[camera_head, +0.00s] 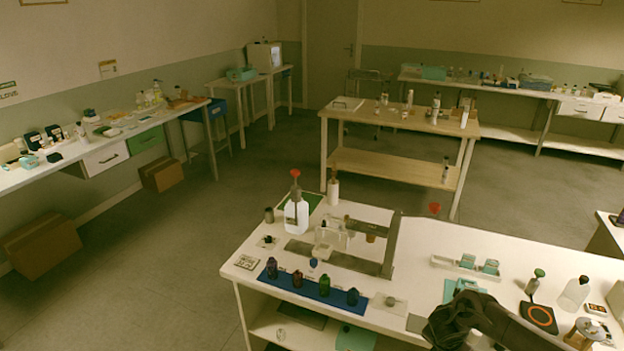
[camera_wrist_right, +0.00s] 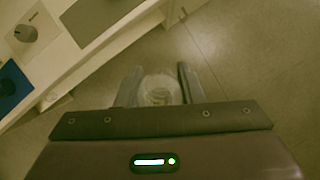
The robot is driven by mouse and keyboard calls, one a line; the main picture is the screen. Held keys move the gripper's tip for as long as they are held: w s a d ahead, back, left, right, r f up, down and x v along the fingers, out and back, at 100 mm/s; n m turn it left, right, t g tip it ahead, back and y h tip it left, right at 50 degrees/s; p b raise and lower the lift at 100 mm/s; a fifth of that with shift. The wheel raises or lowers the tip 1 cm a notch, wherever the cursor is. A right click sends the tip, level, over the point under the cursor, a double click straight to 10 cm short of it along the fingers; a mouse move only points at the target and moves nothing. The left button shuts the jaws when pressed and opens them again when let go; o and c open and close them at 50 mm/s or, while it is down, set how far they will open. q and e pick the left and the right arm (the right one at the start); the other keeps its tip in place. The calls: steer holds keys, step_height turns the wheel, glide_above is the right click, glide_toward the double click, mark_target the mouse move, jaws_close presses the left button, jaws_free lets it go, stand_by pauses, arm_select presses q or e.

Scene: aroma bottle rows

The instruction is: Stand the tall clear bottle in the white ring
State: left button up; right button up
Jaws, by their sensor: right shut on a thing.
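My right gripper (camera_wrist_right: 159,72) is shut on a clear round thing (camera_wrist_right: 160,88), which looks like the clear bottle seen end-on between the two fingers. It is held beyond the table's edge, with floor behind it in the right wrist view. In the head view my dark right arm comes in at the bottom right and the held bottle cannot be made out. I cannot pick out the white ring for certain in either view. My left gripper is not in view.
A blue mat (camera_head: 317,291) with a row of dark bottles lies near the front edge of the white table (camera_head: 425,262). Beside it is a pale square pad with a grey knob (camera_head: 390,301). A white jug (camera_head: 296,215) and a grey frame (camera_head: 390,255) stand behind.

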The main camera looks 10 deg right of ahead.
steer(key=w+a+r+m+g, duration=0.1)
steer(key=w+a+r+m, duration=0.3)
steer(key=a, duration=0.5)
steer(key=w+a+r+m+g, duration=0.1)
steer(key=a+r+m+g, duration=0.15)
steer(key=a+r, duration=0.5)
steer(key=s+a+r+m+g+y, duration=0.25)
steer(key=s+r+m+y, duration=0.25)
steer(key=s+r+m, duration=1.2)
steer(key=w+a+f+h, duration=0.1)
steer(key=w+a+f, duration=0.2)
steer(key=w+a, duration=0.15)
step_height(320, 180, down, 9)
steer(key=s+a+b, duration=0.1)
steer(key=b, duration=0.7)
steer(key=shift+r, duration=0.2)
steer(key=shift+a, duration=0.1)
